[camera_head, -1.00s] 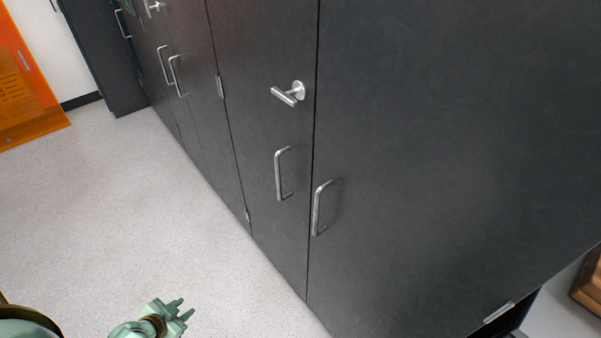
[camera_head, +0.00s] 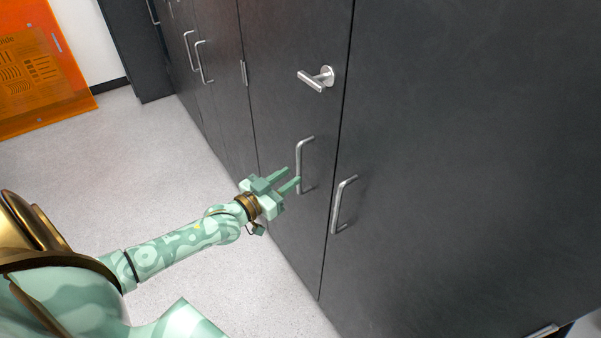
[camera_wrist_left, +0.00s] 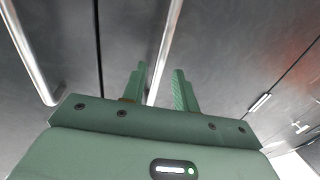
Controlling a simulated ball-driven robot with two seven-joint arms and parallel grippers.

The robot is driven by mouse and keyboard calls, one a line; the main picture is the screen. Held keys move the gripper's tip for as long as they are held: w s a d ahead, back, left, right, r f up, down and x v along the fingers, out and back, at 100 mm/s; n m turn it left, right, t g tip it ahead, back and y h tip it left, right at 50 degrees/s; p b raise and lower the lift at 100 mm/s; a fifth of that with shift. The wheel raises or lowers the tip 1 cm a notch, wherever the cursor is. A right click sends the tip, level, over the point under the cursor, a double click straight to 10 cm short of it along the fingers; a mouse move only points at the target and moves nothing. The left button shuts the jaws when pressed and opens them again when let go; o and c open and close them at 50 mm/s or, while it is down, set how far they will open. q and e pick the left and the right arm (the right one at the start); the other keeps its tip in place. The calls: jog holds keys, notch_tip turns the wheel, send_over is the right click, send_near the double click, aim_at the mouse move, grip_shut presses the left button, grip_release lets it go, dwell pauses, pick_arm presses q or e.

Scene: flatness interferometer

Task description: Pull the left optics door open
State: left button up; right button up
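The left optics door (camera_head: 290,110) is a dark grey cabinet door, closed flush beside its neighbour. Its silver bar handle (camera_head: 300,155) stands upright near the door's right edge. My left gripper (camera_head: 292,176) is open, its two green fingers pointing at the lower half of this handle. In the left wrist view, the handle (camera_wrist_left: 168,40) runs between the two spread fingers (camera_wrist_left: 158,88). I cannot tell how deep the bar sits between them. The fingers are not closed on it. My right gripper is not in view.
The right door (camera_head: 440,150) has its own bar handle (camera_head: 342,205), close to the right. A silver T-shaped lever (camera_head: 317,79) sticks out above the left handle. More cabinet doors stretch away at the back left. The pale floor (camera_head: 130,170) is clear; an orange panel (camera_head: 40,70) stands far left.

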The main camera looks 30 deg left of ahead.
aim_at(299, 190)
pick_arm(q)
jog(key=shift+w+d+b, duration=0.25)
jog(key=shift+w, duration=0.9)
jog(key=shift+w+d+b, duration=0.2)
jog(key=shift+w, duration=0.95)
grip_shut()
